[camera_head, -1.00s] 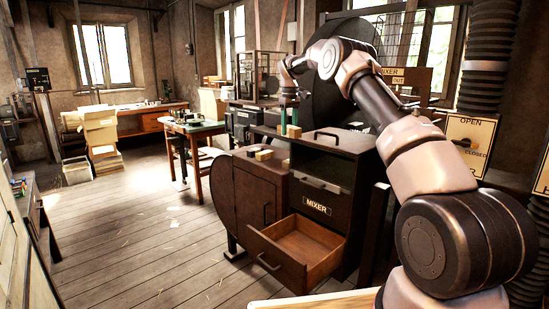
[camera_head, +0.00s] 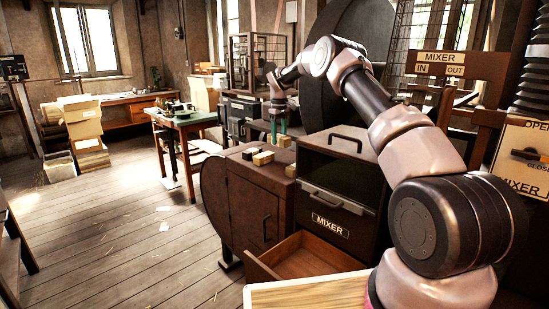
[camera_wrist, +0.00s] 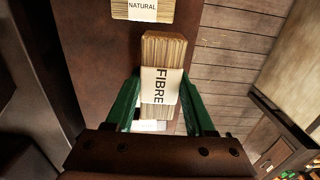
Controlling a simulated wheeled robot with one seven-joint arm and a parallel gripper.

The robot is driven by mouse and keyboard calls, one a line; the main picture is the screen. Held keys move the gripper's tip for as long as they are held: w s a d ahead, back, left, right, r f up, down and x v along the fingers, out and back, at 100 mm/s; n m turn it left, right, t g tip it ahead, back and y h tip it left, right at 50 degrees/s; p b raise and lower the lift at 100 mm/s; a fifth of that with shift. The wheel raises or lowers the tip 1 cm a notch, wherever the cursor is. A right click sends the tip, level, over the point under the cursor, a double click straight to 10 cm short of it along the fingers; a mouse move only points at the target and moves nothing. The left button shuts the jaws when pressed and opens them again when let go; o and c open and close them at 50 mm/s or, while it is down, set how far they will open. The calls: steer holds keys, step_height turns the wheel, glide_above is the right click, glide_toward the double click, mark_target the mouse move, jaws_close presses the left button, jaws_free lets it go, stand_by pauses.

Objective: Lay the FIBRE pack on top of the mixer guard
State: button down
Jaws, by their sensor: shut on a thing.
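The FIBRE pack (camera_wrist: 160,85), a tan bundle with a white label, sits between the green fingers of my gripper (camera_wrist: 160,112) in the wrist view. The fingers are shut on its sides. In the head view my gripper (camera_head: 278,132) hangs over the back of the brown cabinet top, with a tan pack end (camera_head: 284,141) at its fingertips. I cannot tell how far the pack is above the surface. The dark mixer guard (camera_head: 352,150), a box with a handle on top, stands to the right of my gripper; its visible top is bare apart from the handle.
A NATURAL pack (camera_wrist: 142,9) lies beyond the FIBRE pack. Other packs (camera_head: 263,158) rest on the cabinet top. A drawer (camera_head: 310,256) stands open below the MIXER label. A large dark wheel (camera_head: 345,25) rises behind. Open floor lies to the left.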

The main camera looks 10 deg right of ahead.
glide_above(278, 169)
steer(key=f, duration=0.7)
steer(key=shift+s+f, duration=0.2)
steer(key=shift+f, duration=2.1)
steer(key=shift+f, duration=0.2)
steer(key=shift+c, duration=1.3)
jaws_free()
steer(key=shift+r, duration=0.1)
